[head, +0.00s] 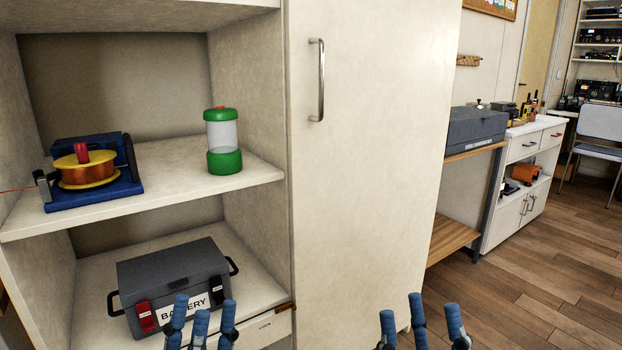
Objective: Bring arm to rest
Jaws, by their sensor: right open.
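My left gripper (203,312) shows at the bottom of the head view, its blue fingers pointing up and apart with nothing seen between them. It overlaps the front of the grey battery box (170,258) in the picture; I cannot tell how far apart they are in depth. My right gripper (420,312) is at the bottom, right of the middle, open and empty, in front of the lower part of the white cabinet door (365,170). The lower parts of both grippers and the arms are out of view.
A cubby shelf (180,200) holds a wire spool on a blue stand (85,165) and a green-capped clear jar (223,142). The battery box sits in the cubby below. The cabinet's metal handle (318,80) sticks out. Wooden floor (520,290) is clear at the right.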

